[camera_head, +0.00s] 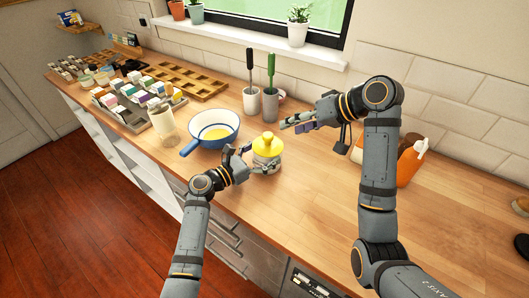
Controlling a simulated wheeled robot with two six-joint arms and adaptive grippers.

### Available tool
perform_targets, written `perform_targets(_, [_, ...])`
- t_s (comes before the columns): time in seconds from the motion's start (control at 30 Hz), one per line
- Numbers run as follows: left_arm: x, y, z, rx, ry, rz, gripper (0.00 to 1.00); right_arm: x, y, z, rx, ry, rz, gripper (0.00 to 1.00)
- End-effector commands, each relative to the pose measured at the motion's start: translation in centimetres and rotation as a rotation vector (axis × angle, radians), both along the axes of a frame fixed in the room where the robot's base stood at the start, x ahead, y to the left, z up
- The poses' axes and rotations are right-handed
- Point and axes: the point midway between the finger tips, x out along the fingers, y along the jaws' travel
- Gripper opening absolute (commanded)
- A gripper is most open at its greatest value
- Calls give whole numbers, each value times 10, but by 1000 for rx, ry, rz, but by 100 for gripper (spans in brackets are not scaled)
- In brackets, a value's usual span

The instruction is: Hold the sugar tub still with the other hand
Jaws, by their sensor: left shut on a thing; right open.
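The sugar tub (268,148) stands upright on the wooden counter, with a yellow lid and knob on a pale body. My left gripper (259,160) is shut on the tub's body, with its fingers around it from the left and front; they hide part of the body. My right gripper (288,124) is open and empty, to the right of and a little above the yellow lid, apart from it.
A blue pan (226,123) with yellow contents is just left of the tub. An orange bottle (409,163) is behind my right arm. Trays of cartons (150,98) fill the far left. The right-hand counter is mostly clear.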

Motion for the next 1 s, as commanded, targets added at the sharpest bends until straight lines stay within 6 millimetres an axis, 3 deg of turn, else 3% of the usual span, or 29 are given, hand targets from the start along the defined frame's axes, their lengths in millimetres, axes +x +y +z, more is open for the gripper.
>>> perform_targets(0.4, [-2, 0, -6, 4, 10, -2, 41, 19, 8, -10, 378, 990, -803, 45])
perform_targets(0.6, [-2, 0, -7, 5, 11, -2, 41, 24, 11, -12, 480, 1359, -1141, 45])
perform_targets(0.8, [-2, 0, -7, 5, 12, -3, 41, 25, 12, -13, 519, 1528, -1311, 45])
perform_targets(1.0, [-2, 0, -8, 5, 12, -4, 41, 25, 13, -15, 524, 1550, -1333, 45])
